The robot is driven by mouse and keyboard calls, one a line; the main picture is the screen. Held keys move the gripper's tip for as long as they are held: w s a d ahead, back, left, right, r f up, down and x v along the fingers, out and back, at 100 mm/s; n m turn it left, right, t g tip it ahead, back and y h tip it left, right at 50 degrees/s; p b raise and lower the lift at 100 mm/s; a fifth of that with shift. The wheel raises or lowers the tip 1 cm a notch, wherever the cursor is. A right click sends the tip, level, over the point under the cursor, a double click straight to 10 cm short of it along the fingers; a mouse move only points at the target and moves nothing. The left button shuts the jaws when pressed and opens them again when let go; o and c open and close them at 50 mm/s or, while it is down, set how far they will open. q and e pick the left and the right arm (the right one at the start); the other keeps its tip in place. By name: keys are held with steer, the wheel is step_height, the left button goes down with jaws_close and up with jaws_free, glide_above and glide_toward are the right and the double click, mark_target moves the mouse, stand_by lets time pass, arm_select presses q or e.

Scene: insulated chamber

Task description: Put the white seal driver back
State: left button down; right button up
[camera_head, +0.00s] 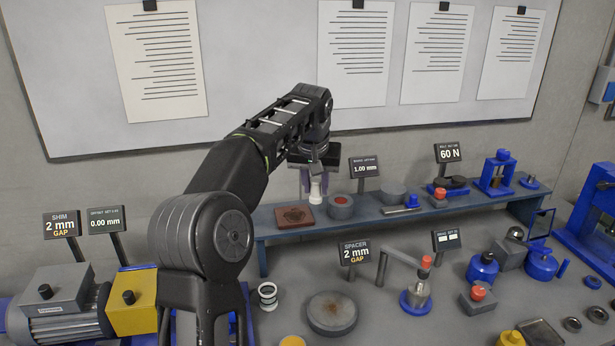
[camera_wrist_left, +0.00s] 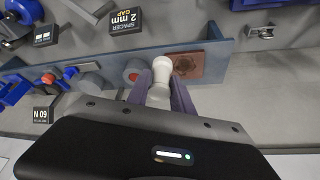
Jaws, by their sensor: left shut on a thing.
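The white seal driver (camera_head: 316,188) is a small pale cylinder with a wider end. My left gripper (camera_head: 316,176) is shut on it and holds it upright at the raised blue shelf (camera_head: 390,222), between a brown square plate and a grey disc with a red centre. In the left wrist view, the driver (camera_wrist_left: 160,75) sits between the purple-grey fingers (camera_wrist_left: 160,92). I cannot tell whether its lower end touches the shelf. My right gripper is not in view.
The brown plate (camera_head: 294,216) and the red-centred grey disc (camera_head: 341,206) flank the driver closely. A "1.00 mm" sign (camera_head: 365,168) stands behind.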

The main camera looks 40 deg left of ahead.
arm_select(q)
steer(key=d+f+m, duration=0.2)
steer(key=d+f, duration=0.3)
steer(key=d, duration=0.4)
steer(key=s+d+f+m+h, duration=0.1)
steer(key=d+f+m, duration=0.1)
steer(key=d+f, duration=0.3)
steer(key=s+d+f+m+h+b, duration=0.1)
steer(key=d+f, duration=0.5)
steer(key=d, duration=0.7)
steer(key=shift+m+t, duration=0.3)
steer(key=shift+m, duration=0.1)
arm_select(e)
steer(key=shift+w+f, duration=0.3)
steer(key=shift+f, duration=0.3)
arm_select(q)
steer(key=shift+d, duration=0.15)
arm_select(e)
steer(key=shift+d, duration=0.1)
